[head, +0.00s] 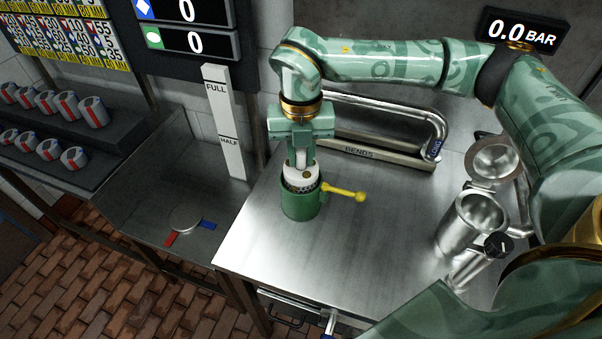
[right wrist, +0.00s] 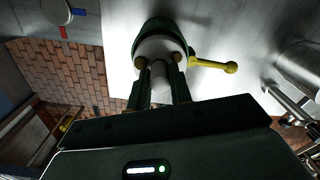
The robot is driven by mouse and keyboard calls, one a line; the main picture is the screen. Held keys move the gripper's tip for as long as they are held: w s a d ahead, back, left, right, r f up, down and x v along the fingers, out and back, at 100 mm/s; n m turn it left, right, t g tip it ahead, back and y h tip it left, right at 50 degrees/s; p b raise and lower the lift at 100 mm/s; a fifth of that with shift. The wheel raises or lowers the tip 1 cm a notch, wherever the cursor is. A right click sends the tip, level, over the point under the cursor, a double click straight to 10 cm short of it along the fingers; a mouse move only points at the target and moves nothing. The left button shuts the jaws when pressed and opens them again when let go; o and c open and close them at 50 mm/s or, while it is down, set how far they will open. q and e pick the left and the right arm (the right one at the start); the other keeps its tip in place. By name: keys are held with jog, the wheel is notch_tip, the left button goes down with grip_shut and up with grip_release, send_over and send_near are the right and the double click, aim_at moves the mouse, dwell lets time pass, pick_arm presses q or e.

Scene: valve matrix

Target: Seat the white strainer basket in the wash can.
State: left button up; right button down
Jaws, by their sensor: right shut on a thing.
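The white strainer basket (head: 300,178) is at the mouth of the green can (head: 301,206), which has a yellow ball-ended handle (head: 345,191). The basket's lower part looks to be inside the rim; I cannot tell how deep it sits. My right gripper (head: 301,160) points down from above and is shut on the basket's top. In the right wrist view, the fingers (right wrist: 160,80) hold the top of the basket (right wrist: 158,48), with the green can (right wrist: 158,24) around it. My left gripper is not in view.
The can stands on a steel table with free room in front. A bent pipe rack marked BENDS (head: 375,152) is behind it. Steel vessels (head: 470,222) stand at the right. A white FULL/HALF gauge (head: 224,120) is at the left, above a lower tray (head: 150,205).

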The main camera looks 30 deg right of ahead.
aim_at(301, 168)
notch_tip(301, 168, down, 4)
jog(key=b, duration=0.3)
jog(key=shift+f, duration=0.15)
jog(key=shift+d, duration=0.1)
jog(key=shift+r, duration=0.2)
jog(key=shift+s, duration=0.1)
jog(key=c, duration=1.3)
grip_release()
jog(key=shift+f, duration=0.15)
jog(key=shift+o, duration=0.2)
notch_tip(301, 168, up, 12)
jog(key=p, duration=0.2)
jog(key=shift+r+p, duration=0.25)
jog(key=shift+p, duration=0.15)
